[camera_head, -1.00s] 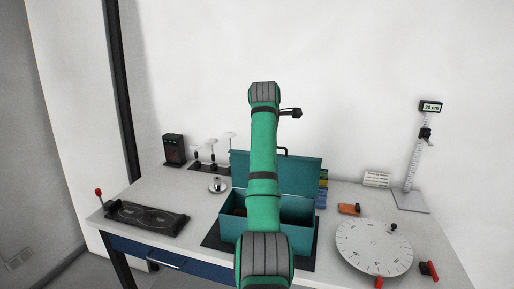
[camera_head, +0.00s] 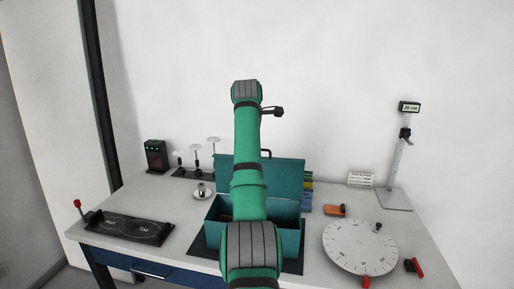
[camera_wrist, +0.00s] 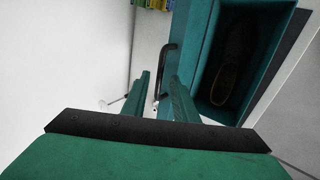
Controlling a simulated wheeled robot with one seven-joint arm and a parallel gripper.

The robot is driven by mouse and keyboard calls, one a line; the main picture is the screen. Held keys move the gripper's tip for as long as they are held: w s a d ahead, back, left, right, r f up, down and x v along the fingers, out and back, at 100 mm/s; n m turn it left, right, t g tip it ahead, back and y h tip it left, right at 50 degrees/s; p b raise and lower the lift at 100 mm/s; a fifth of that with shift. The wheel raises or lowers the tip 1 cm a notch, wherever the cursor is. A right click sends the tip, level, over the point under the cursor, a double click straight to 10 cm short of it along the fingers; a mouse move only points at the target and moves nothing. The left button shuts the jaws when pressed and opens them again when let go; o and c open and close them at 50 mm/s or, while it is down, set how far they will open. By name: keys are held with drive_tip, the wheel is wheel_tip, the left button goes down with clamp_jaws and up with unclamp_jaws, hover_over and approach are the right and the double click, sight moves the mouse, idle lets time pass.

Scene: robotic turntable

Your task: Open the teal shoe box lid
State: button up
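The teal shoe box (camera_head: 287,238) stands on a dark mat on the table, partly hidden behind my green arm. Its lid (camera_head: 287,178) stands raised, about upright, along the box's back edge. A dark handle (camera_head: 267,153) sticks out at the lid's top edge. In the wrist view, the open box (camera_wrist: 278,22) shows a brown shoe (camera_wrist: 235,62) inside. My gripper (camera_wrist: 160,85) has its two green fingers apart, with the handle (camera_wrist: 168,62) showing in the gap between them. I cannot tell whether either finger touches it. The gripper is hidden in the head view.
A white dial turntable (camera_head: 350,258) and an orange block (camera_head: 335,210) are to the right. A height gauge (camera_head: 396,200) stands at the back right.

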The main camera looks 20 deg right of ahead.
drive_tip(key=shift+d, duration=0.15)
drive_tip(key=v, duration=1)
drive_tip(key=shift+r, duration=0.4)
